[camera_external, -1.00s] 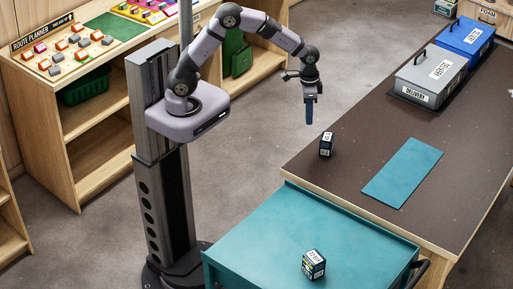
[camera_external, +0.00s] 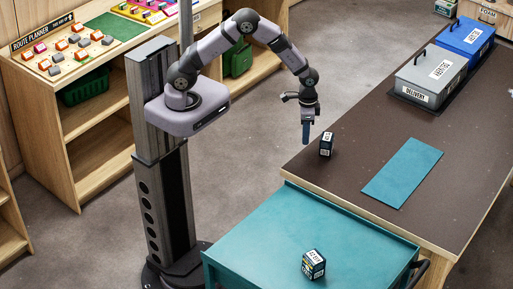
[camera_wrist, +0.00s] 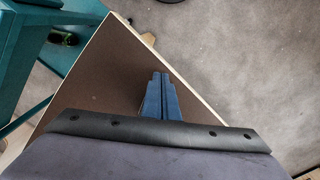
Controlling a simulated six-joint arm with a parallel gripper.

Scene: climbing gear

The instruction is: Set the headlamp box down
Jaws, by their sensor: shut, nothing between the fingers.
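Two small dark boxes with white labels are in the external view, and the labels are too small to read, so I cannot tell which is the headlamp box. One dark box (camera_external: 326,145) stands on the brown table near its left corner. The other dark box (camera_external: 314,264) sits on the teal cart top (camera_external: 265,225). My gripper (camera_external: 306,141) hangs fingers down just left of the box on the table, apart from it in the picture. Its blue fingers are together and empty. In the wrist view my gripper (camera_wrist: 157,78) shows shut over the table corner, with no box visible.
The brown table (camera_external: 340,180) carries a teal mat (camera_external: 403,172). A grey case (camera_external: 430,78) and a blue case (camera_external: 466,40) stand at its far end. The table's edge and corner lie close to my gripper. Wooden shelves (camera_external: 100,110) stand at left.

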